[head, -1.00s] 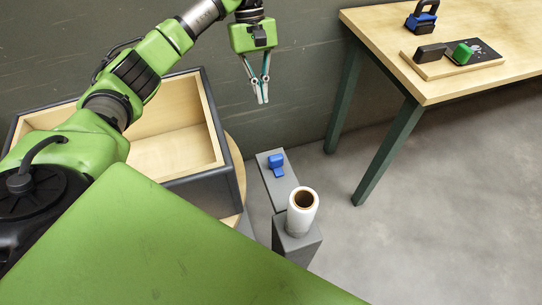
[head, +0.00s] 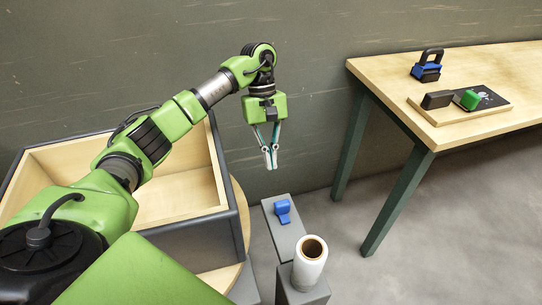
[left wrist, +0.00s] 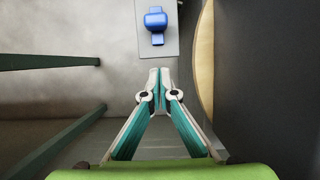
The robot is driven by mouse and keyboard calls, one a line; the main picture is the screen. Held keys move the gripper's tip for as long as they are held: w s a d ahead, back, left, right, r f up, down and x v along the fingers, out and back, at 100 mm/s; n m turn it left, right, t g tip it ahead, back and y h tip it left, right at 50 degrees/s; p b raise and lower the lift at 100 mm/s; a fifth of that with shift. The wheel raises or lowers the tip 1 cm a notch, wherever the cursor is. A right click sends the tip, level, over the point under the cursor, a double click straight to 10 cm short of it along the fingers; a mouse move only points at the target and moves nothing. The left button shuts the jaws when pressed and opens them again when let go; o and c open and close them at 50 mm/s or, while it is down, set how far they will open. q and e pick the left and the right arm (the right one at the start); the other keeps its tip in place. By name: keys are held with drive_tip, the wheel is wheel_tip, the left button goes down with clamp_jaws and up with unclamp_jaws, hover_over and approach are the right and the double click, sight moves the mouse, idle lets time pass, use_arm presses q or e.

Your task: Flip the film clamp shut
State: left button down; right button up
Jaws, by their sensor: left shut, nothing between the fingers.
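The film clamp appears to be the small blue part (head: 283,211) on top of a grey block (head: 270,226). It also shows in the left wrist view (left wrist: 156,20), past the fingertips. Whether its flap is up or down is too small to tell. A white film roll (head: 311,262) with a brown core stands upright on a nearer grey block (head: 290,291). My left gripper (head: 271,164) points down above the blue part, apart from it. Its fingertips (left wrist: 158,74) are together with nothing between them. My right gripper is out of view.
A wooden table (head: 480,75) at the right carries a black-and-blue handled tool (head: 427,66) and a board (head: 465,113) with a black block and a green block. A dark-rimmed open wooden box (head: 180,187) stands at the left. Grey floor is free under the table.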

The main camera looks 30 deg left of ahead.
sight(282, 205)
use_arm(q)
drive_tip(key=s+d+f, duration=0.1)
drive_tip(key=f, duration=0.1)
drive_tip(key=s+d+f, duration=0.2)
drive_tip(key=d+f, duration=0.1)
drive_tip(key=shift+s+f+p, duration=0.3)
drive_tip(key=shift+s+d, duration=0.3)
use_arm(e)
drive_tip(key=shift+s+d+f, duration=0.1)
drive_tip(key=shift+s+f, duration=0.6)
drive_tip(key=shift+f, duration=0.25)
use_arm(q)
drive_tip(key=s+d, duration=0.2)
drive_tip(key=d, duration=0.1)
drive_tip(key=shift+s, duration=0.3)
drive_tip(key=shift+s+d, duration=0.25)
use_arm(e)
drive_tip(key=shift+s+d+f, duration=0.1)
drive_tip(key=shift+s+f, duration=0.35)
